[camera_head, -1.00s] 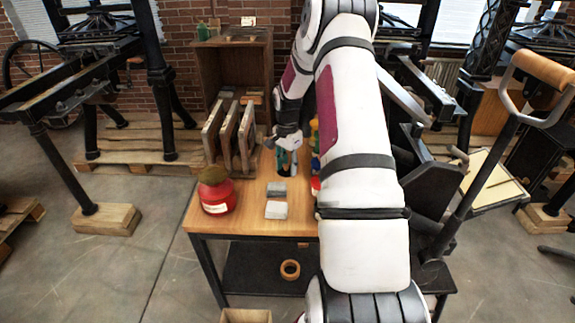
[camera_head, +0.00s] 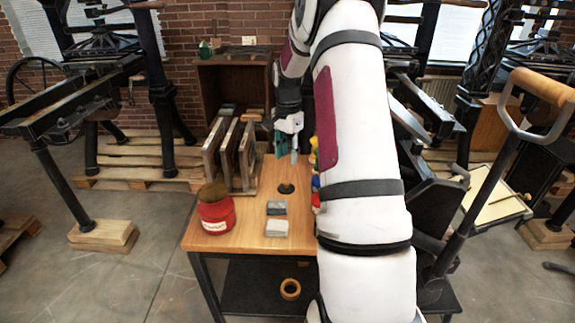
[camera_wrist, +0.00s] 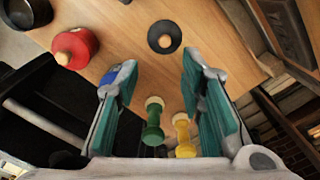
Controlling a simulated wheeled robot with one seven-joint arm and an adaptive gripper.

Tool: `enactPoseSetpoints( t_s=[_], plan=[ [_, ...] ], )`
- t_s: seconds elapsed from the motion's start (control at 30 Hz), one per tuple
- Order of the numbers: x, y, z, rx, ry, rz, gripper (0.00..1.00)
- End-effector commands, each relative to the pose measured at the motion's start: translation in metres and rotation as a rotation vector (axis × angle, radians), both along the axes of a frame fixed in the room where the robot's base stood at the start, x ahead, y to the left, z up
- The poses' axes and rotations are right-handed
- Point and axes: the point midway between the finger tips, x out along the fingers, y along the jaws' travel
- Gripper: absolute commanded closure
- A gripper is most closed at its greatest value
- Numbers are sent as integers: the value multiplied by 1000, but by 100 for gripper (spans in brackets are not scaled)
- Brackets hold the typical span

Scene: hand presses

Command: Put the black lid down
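The black lid (camera_head: 286,188) lies flat on the wooden tabletop, a dark disc with a small knob on top. In the wrist view the lid (camera_wrist: 164,46) shows with its pale wooden knob, near the top middle and beyond my fingertips. My gripper (camera_head: 287,150) is above and behind the lid in the head view, apart from it. In the wrist view my gripper (camera_wrist: 159,62) has its two teal-padded fingers spread wide with nothing held between them.
A red jar (camera_head: 216,212) and small grey blocks (camera_head: 276,218) stand on the table (camera_head: 252,236). Upright framed panels (camera_head: 230,150) stand at the back left. In the wrist view, green (camera_wrist: 153,122) and yellow (camera_wrist: 184,135) handles, a red knobbed piece (camera_wrist: 75,48) and a black pot (camera_wrist: 25,12) show.

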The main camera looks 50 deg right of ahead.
Motion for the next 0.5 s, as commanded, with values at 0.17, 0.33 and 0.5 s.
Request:
enactPoseSetpoints(
  t_s=[0.17,0.33,0.5],
  plan=[
    [1,10,19,-7,-4,34,64],
    [-2,61,68,-42,-22,212,64],
    [-25,133,125,-86,-45,461,64]
  ],
)
